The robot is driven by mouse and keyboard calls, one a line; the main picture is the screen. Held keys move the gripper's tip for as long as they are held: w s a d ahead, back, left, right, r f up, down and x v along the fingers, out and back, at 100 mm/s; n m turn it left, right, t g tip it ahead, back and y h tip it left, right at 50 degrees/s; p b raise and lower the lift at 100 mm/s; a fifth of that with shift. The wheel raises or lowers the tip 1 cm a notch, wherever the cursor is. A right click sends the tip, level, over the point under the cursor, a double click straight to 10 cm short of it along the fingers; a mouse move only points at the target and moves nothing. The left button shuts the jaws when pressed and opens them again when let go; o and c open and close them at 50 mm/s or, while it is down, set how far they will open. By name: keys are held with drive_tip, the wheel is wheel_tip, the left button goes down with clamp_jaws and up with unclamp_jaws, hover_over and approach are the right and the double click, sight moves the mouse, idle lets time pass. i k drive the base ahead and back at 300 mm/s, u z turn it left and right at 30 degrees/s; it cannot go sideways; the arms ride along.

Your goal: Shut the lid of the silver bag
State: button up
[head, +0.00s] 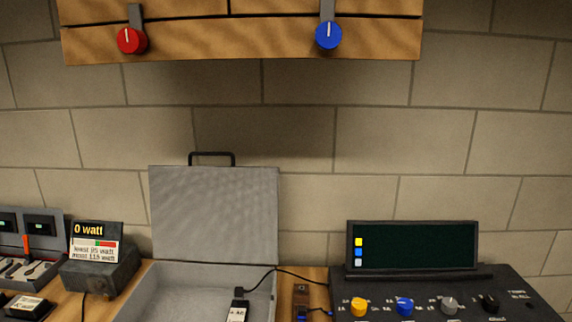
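The silver bag is a grey open case on the bench at the bottom centre of the head view. Its lid (213,215) stands upright at the back, with a black handle (212,155) on its top edge. The case's tray (180,295) is open to the front and cut off by the lower picture edge. A small black device with a white label (236,312) is in the tray at its right side, with a black cable running from it over the right rim. My gripper is not in view.
A dark console with a screen (412,246) and coloured knobs stands right of the case. A wattmeter box (100,262) reading "0 watt" stands left. A wooden cabinet (240,38) with red and blue knobs hangs above. Between cabinet and lid, only brick wall shows.

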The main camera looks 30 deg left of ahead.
sight(228, 213)
drive_tip(key=k, duration=1)
drive_tip(key=u, duration=1.4)
drive_tip(key=i, duration=1)
drive_tip(key=z, duration=0.4)
drive_tip(key=k, duration=0.65)
drive_tip(key=u, duration=0.45)
drive_tip(key=i, duration=0.2)
drive_tip(key=z, duration=0.15)
